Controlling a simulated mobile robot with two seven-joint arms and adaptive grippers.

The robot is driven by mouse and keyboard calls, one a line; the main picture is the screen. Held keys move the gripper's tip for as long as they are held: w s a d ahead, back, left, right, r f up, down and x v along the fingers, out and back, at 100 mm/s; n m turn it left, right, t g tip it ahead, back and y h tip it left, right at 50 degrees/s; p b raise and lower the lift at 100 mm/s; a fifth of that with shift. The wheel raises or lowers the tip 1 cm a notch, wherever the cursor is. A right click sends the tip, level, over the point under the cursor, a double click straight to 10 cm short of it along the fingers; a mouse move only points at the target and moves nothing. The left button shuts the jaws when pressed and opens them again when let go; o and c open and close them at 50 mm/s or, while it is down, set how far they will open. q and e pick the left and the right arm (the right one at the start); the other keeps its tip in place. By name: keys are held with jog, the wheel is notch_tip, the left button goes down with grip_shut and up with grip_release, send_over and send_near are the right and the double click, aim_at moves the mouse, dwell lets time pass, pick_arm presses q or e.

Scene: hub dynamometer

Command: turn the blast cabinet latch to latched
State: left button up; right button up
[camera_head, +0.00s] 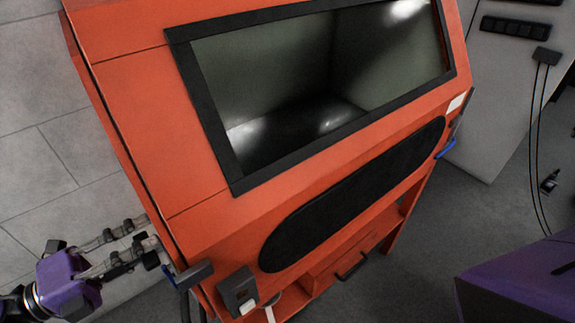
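The orange blast cabinet (140,100) fills the middle of the view, with a dark-framed window (320,85) and a long black oval panel (355,195). A dark handle-like part (193,275) with a bit of blue beside it sits at the cabinet's lower left edge. A blue lever (445,148) shows at its right edge. I cannot tell which is the latch or how it is set. My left gripper (149,240) is at the lower left, beside the cabinet's left edge, its fingers apart and pointing toward it. Contact at the fingertips is unclear. My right gripper is not in view.
A dark box (240,292) with a pale part is on the cabinet's lower front. A drawer with a black handle (352,266) is below the oval panel. A grey cabinet (495,100) with hanging cables stands at right. Grey floor (440,225) is clear between them.

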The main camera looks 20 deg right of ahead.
pick_arm(q)
jog(key=shift+s+a, duration=0.1)
jog(key=shift+a, duration=0.1)
jog(key=v, duration=1.1)
jog(key=shift+a, duration=0.3)
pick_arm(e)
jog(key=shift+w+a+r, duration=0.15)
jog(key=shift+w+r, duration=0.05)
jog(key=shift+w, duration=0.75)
pick_arm(q)
jog(key=shift+s, duration=0.1)
